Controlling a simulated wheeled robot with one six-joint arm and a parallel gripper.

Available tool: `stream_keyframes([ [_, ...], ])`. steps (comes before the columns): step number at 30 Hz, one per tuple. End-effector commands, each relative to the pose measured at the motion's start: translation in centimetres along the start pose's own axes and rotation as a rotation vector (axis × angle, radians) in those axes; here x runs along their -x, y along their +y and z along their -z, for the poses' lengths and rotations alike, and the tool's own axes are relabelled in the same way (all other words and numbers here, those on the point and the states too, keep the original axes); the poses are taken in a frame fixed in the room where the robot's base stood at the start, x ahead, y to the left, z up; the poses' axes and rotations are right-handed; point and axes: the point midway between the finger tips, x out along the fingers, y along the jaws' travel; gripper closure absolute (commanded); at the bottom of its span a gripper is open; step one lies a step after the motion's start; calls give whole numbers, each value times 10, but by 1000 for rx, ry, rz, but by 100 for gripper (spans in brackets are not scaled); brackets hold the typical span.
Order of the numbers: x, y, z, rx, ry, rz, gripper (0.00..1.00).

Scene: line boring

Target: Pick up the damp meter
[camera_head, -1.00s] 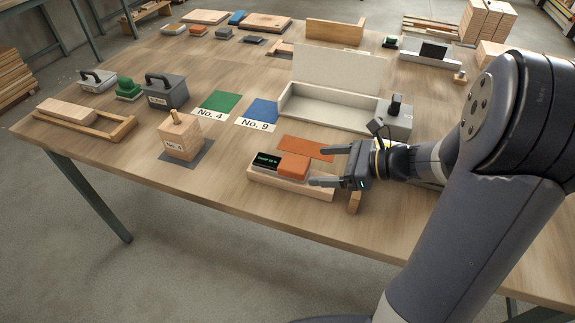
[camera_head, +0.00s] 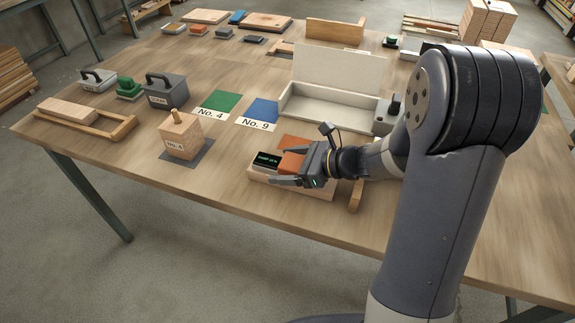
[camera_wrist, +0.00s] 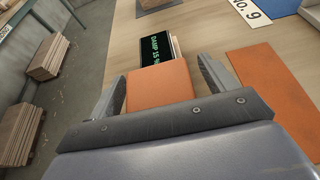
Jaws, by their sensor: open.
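The damp meter (camera_head: 267,159) has a black display with green text and an orange grip part. It lies on a light wooden tray (camera_head: 314,191) near the front edge of the table. In the wrist view the damp meter (camera_wrist: 158,84) is straight ahead, its display beyond the orange part, reading "DAMP 15" and a partly cut sign. My gripper (camera_head: 285,166) is open, with one finger on each side of the orange part. I cannot tell whether the fingers touch it. In the head view my gripper hides part of the orange part and the tray.
An orange mat (camera_wrist: 278,90) lies beside the tray. A pale open box (camera_head: 325,108) stands behind, with a grey device (camera_head: 387,114) at its right end. A wooden block with a peg (camera_head: 181,138) stands to the left. Green (camera_head: 219,102) and blue (camera_head: 261,111) cards lie between.

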Motion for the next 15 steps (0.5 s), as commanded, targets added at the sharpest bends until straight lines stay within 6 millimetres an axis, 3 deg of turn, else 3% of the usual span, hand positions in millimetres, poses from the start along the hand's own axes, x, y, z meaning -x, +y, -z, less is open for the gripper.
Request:
stream_keyframes([
  [4,0,0,0,0,0,0,21],
  [15,1,0,0,0,0,0,51],
])
